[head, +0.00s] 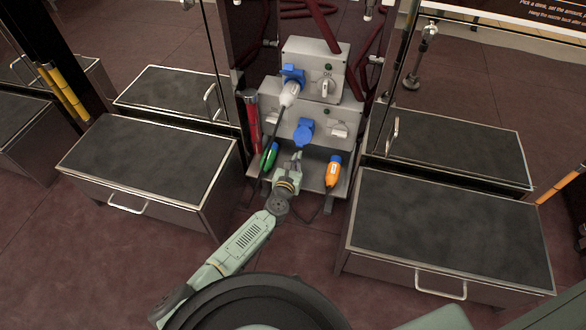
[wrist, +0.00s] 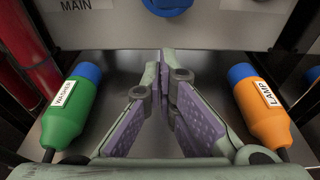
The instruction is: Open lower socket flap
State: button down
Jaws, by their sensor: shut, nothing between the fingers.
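The lower socket (head: 303,131) is on the lower grey box, with a round blue flap that appears closed over it. In the wrist view only the bottom of the blue flap (wrist: 168,7) shows at the top edge, beside a "MAIN" label. My gripper (head: 297,157) is just below and in front of the blue flap, apart from it. In the wrist view my gripper (wrist: 164,56) has its fingertips together with nothing between them, pointing at the box front under the socket.
A green plug (wrist: 74,105) labelled "WASHER" lies left of my fingers and an orange plug (wrist: 259,105) labelled "LAMP" lies right, both on the metal shelf. A white plug (head: 289,92) sits at the upper blue socket (head: 293,74). Drawer cabinets (head: 150,165) (head: 450,230) flank the stand.

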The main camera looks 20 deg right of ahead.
aim_at(302, 136)
jog(key=shift+s+a+r+p, duration=0.1)
jog(key=shift+s+r+p, duration=0.1)
jog(key=shift+r+p, duration=0.5)
jog(key=shift+s+a+r+p, duration=0.15)
jog(key=shift+r+p, duration=0.2)
jog(key=shift+r, duration=0.65)
